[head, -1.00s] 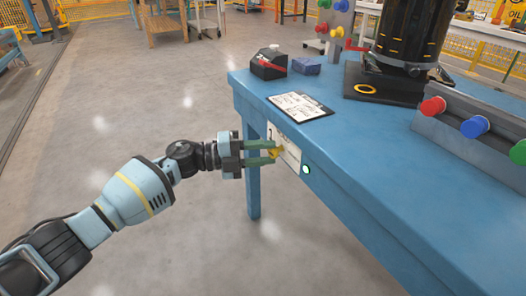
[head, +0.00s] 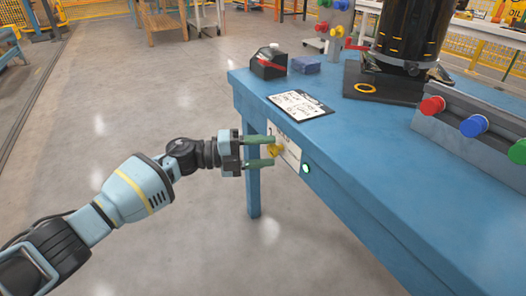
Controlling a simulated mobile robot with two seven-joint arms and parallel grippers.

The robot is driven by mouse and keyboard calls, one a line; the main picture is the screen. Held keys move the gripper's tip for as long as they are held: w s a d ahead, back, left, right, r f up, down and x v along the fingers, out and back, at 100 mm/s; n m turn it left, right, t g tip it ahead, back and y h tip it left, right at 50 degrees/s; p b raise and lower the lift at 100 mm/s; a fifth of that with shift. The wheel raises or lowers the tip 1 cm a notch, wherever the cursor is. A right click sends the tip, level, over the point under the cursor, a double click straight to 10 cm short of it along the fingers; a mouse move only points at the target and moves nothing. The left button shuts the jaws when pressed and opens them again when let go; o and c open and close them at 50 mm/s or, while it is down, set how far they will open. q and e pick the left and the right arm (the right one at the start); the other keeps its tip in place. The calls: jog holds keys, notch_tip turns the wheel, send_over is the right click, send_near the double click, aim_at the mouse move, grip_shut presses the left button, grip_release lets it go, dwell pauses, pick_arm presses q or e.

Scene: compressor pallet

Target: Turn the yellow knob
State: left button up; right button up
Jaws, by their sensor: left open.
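The yellow knob (head: 275,151) sits on a white panel (head: 287,150) on the side of the blue table. My left gripper (head: 272,151) is at the knob, with its two green fingers apart, one above and one below it. The fingertips reach close to the knob; I cannot tell whether they touch it. My right gripper does not show.
A green lit button (head: 306,169) is right of the panel. On the blue table (head: 370,165) are a clipboard (head: 300,104), a black box (head: 269,64), a blue block (head: 305,65), a black cylinder (head: 410,35) and a rail with coloured knobs (head: 470,124). The floor around my left arm is clear.

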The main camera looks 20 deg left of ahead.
pick_arm(q)
jog(key=p+v, duration=0.1)
jog(key=v, duration=0.6)
jog(key=shift+s+a+p, duration=0.2)
jog(key=shift+a+p, duration=0.15)
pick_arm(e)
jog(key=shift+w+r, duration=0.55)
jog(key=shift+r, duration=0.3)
pick_arm(q)
jog(key=shift+r, duration=0.1)
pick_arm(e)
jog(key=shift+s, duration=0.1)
